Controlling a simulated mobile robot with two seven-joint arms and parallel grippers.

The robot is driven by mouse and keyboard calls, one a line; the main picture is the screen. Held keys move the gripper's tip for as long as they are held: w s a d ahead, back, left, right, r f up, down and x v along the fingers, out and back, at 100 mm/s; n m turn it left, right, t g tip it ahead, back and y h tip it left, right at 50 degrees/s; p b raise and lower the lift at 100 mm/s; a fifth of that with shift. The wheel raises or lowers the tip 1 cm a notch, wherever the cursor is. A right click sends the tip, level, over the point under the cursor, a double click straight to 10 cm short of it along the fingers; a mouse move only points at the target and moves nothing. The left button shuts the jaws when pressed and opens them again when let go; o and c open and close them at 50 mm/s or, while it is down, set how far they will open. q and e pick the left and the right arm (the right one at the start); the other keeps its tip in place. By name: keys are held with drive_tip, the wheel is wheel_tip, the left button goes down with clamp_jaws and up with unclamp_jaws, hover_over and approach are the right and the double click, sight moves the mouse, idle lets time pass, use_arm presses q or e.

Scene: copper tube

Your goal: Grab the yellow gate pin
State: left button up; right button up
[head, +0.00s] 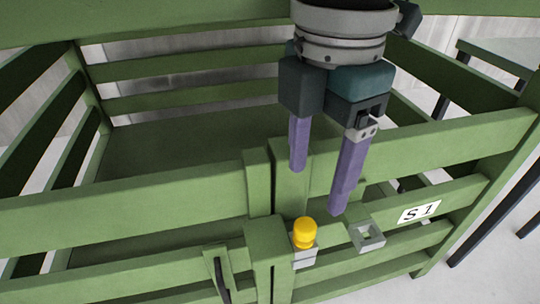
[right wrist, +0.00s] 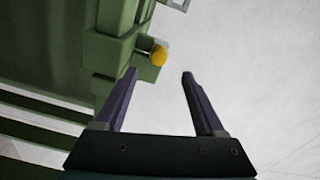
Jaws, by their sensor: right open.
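The yellow gate pin (head: 304,233) stands upright in a grey bracket (head: 305,258) on the front of the green crate, beside the gate post. In the right wrist view the pin (right wrist: 159,56) shows beyond the fingertips, nearer the left finger. My right gripper (head: 318,190) is open and empty, pointing down, with its two purple fingers apart above the pin in the head view. It also shows in the right wrist view (right wrist: 160,74), with nothing between its fingers. The part of the pin inside the bracket is hidden. My left gripper is not in view.
The green slatted crate (head: 400,154) fills most of the head view. An empty grey square bracket (head: 367,237) sits right of the pin, near a white "S1" label (head: 419,211). A dark handle (head: 222,280) is at lower left.

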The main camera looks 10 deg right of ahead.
sight(306, 224)
wheel_tip(306, 224, down, 5)
drive_tip(key=shift+s+f+b, duration=0.1)
drive_tip(key=shift+b, duration=1.15)
wheel_tip(306, 224, down, 5)
drive_tip(key=b, duration=0.3)
drive_tip(key=shift+a, duration=0.15)
drive_tip(key=shift+r, duration=0.2)
clamp_jaws()
